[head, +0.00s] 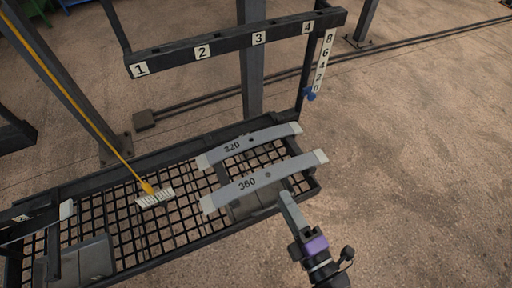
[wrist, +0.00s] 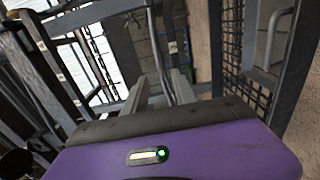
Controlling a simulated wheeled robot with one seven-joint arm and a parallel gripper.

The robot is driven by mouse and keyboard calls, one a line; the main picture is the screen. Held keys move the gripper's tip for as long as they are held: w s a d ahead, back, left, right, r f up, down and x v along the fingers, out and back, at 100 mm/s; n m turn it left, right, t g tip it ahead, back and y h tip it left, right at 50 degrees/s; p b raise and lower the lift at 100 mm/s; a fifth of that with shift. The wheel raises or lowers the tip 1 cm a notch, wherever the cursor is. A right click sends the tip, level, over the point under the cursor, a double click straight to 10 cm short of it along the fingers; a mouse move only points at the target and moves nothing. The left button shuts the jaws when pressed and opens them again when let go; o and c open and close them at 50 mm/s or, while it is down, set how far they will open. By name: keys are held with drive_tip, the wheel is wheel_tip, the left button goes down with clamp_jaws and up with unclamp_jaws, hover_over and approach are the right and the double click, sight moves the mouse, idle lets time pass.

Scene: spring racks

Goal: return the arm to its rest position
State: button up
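My gripper (head: 284,196) is at the lower right of the head view, over the near right edge of the mesh rack, with its purple body below the fingers. Its tip appears close to the grey leaf spring marked 360 (head: 285,176); whether they touch cannot be told. In the wrist view, the two grey fingers of my gripper (wrist: 159,82) stand apart, and I see nothing held between them. A dark rack part shows beyond them. The purple housing fills the bottom of that view.
The leaf spring marked 320 (head: 262,142) lies behind the 360 one on the mesh rack (head: 121,222). A white brush head (head: 155,196) on a yellow pole rests on the mesh. A numbered bar (head: 231,42) stands above. The floor at right (head: 430,190) is clear.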

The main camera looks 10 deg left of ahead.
drive_tip(key=s+d+r+m+h, duration=0.4)
drive_tip(key=s+d+m, duration=0.4)
drive_tip(key=s+m, duration=0.3)
drive_tip(key=s+d+r+m+h, duration=0.5)
drive_tip(key=s+d+m, duration=0.4)
drive_tip(key=s+m, duration=0.3)
drive_tip(key=shift+s+m+h, duration=0.2)
drive_tip(key=shift+m+h, duration=0.3)
drive_tip(key=shift+m, duration=0.3)
